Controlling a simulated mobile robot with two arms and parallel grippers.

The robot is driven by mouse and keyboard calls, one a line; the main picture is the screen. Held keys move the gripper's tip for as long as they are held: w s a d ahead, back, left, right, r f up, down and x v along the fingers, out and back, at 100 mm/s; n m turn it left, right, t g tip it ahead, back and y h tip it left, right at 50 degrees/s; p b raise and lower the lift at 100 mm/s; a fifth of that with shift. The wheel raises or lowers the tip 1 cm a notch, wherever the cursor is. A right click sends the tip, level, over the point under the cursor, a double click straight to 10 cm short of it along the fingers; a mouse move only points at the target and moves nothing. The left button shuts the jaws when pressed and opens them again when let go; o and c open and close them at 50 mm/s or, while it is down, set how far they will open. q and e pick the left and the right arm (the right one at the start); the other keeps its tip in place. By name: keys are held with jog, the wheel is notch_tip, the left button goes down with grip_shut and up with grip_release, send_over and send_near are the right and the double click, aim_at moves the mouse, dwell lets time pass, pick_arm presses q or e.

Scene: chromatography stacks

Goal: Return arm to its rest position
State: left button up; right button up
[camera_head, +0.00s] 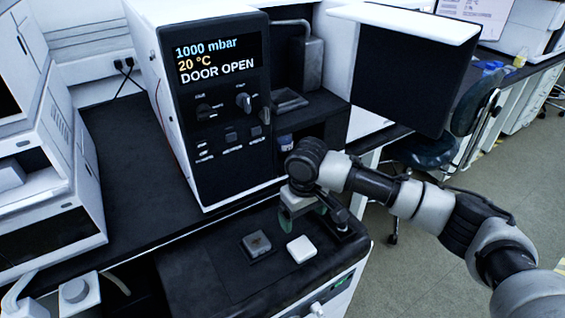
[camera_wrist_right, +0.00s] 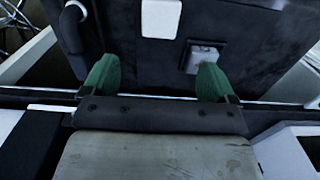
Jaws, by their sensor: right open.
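My right arm (camera_head: 405,195) comes in from the right in the head view and bends down at the wrist. My right gripper (camera_head: 306,212) hangs above the front black top, just behind a white square block. In the right wrist view its two green fingers (camera_wrist_right: 158,80) are spread apart with nothing between them. My left gripper is in neither view.
A machine (camera_head: 208,110) reading "DOOR OPEN" stands behind the gripper, its door (camera_head: 405,75) swung out above my arm. A chair (camera_head: 430,150) stands beyond.

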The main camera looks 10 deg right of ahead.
jog(key=s+a+f+n+t+y, duration=0.1)
jog(key=s+a+f+y, duration=0.2)
jog(key=s, duration=0.4)
jog(key=s+a+f+n+t+y, duration=0.1)
jog(key=s+a+f, duration=0.35)
jog(key=s, duration=0.25)
jog(key=s+d+m+t+h, duration=0.2)
jog(key=s+d+m+h, duration=0.2)
jog(key=s+d, duration=0.9)
notch_tip(320, 180, down, 26)
jog(key=s+g+p, duration=0.2)
jog(key=p, duration=0.1)
jog(key=s+d+f+g+p, duration=0.1)
jog(key=s+d+f, duration=0.2)
jog(key=s+f, duration=0.9)
jog(key=s, duration=0.3)
jog(key=shift+s+d, duration=0.15)
jog(key=shift+s, duration=0.05)
